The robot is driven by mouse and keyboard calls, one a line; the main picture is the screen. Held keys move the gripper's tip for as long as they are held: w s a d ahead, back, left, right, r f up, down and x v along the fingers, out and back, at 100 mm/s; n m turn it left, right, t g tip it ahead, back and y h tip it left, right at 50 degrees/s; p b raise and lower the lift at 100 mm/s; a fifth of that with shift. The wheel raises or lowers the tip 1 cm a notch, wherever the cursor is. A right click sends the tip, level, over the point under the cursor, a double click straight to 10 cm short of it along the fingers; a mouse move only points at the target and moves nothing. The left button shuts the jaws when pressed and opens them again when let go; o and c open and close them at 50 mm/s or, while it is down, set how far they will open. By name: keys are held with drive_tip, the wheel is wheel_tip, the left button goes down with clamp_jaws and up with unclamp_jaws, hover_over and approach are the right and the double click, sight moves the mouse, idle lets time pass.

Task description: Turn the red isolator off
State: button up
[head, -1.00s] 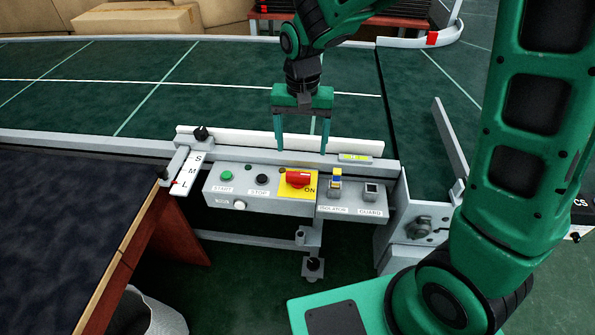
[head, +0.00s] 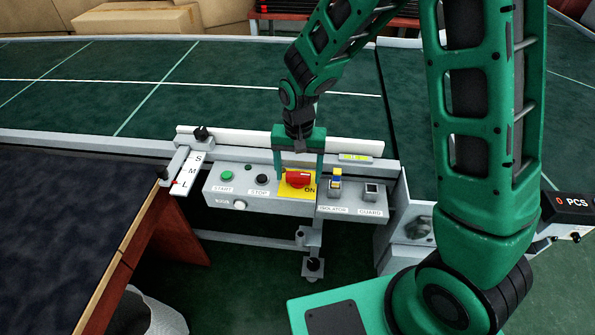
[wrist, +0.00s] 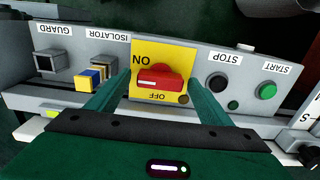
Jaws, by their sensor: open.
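The red isolator (head: 299,180) is a red rotary handle on a yellow plate (head: 284,192) on the grey control panel. My gripper (head: 299,178) is open, with one finger on each side of the yellow plate. In the wrist view its fingers (wrist: 155,95) flank the handle with gaps. I cannot tell how deep the fingertips reach.
Beside the handle on the panel are a black stop button (head: 262,179), a green start button (head: 227,176), a blue and yellow padlock-like piece (head: 335,182) and a guard socket (head: 371,191). A white rail (head: 350,146) and the green conveyor belt (head: 150,95) lie behind.

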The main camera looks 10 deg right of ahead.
drive_tip(key=c, duration=1)
drive_tip(key=shift+c, duration=0.2)
drive_tip(key=shift+n, duration=0.4)
drive_tip(key=n, duration=1.2)
drive_tip(key=shift+n, duration=0.4)
drive_tip(key=shift+w+d+n, duration=0.1)
drive_tip(key=shift+n, duration=2.2)
